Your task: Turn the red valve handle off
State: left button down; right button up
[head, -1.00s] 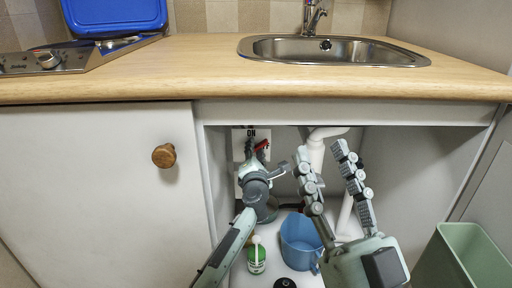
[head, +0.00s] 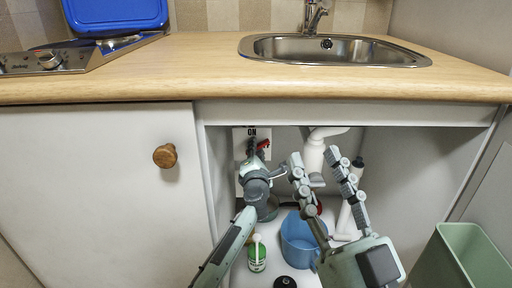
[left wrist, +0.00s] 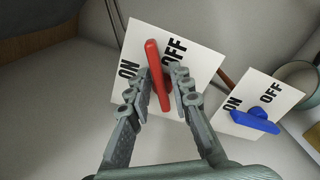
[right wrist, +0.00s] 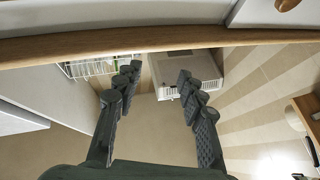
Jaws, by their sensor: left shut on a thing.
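The red valve handle (left wrist: 157,75) is a bar on a white plate (left wrist: 206,50) marked ON and OFF. In the left wrist view its upper end points between the two words. My left gripper (left wrist: 157,83) is shut on it, one finger on each side. In the head view the red handle (head: 263,144) shows just beside my left gripper (head: 254,158), inside the cupboard under the sink. My right gripper (head: 317,158) is open and empty in front of the cupboard opening; it also shows in the right wrist view (right wrist: 158,75).
A blue valve handle (left wrist: 255,119) on a second ON/OFF plate is close by. The cupboard holds a blue bucket (head: 298,243), a green bottle (head: 257,256) and a white drain pipe (head: 314,152). A green bin (head: 460,258) stands at the right.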

pick_arm(q)
jog(key=shift+m+p, duration=0.9)
jog(key=shift+p, duration=0.05)
jog(key=shift+d+m+p, duration=0.1)
jog(key=shift+m+p, duration=0.4)
jog(key=shift+m, duration=0.2)
jog(key=m, duration=0.1)
jog(key=m+p, duration=0.1)
jog(key=shift+f+m+p, duration=0.3)
pick_arm(e)
jog(key=d+f+g+h, duration=0.3)
jog(key=f+g, duration=0.2)
jog(key=f, duration=0.4)
jog(key=w+d+f+g+h, duration=0.1)
jog(key=d+f+g, duration=0.3)
jog(key=f, duration=0.6)
jog(key=shift+w+g+h, duration=0.15)
jog(key=shift+g+h, duration=0.65)
jog(key=shift+h, duration=0.1)
pick_arm(q)
jog(key=c, duration=1.6)
grip_release()
jog(key=shift+f, duration=0.1)
pick_arm(e)
jog(key=shift+a, duration=0.1)
